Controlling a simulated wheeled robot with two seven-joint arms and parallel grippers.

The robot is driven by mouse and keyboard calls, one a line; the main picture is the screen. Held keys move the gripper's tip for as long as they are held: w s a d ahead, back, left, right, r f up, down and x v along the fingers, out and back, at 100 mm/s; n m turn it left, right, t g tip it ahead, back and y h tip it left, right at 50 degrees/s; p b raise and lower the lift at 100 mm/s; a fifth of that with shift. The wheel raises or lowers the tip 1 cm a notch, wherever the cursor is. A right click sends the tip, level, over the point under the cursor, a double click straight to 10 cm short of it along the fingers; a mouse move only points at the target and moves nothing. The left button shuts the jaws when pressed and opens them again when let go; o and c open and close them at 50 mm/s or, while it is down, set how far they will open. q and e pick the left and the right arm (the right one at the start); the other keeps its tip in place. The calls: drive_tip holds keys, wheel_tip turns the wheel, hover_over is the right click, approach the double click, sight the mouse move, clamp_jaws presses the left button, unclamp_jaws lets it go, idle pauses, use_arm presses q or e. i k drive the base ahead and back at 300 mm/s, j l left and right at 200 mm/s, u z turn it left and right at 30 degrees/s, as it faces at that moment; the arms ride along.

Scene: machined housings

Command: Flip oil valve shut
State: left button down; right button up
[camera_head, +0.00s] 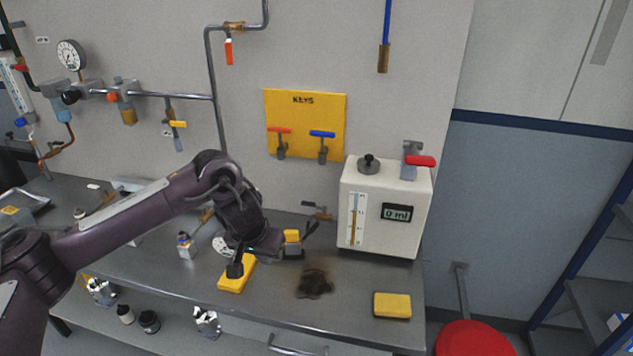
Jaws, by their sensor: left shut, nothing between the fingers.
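A white box-shaped unit (382,215) with a sight tube and a "0 ml" display stands at the back right of the bench. A valve with a red lever (420,161) is on its top right; the lever points right, roughly level. I cannot tell for certain that this is the oil valve. My left gripper (308,234) is low over the bench, left of the white unit and apart from it. It is shut and empty; its fingers are small and partly hidden. My right gripper is not in view.
A dark stain (314,284) lies on the bench (345,312). A yellow block (392,305) is at right, another yellow piece (237,276) below my left wrist. A yellow KEYS board (305,115), with red and blue handles, and pipework (213,80) are on the wall.

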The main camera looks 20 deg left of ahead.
sight(303, 203)
drive_tip(key=i, duration=1.1)
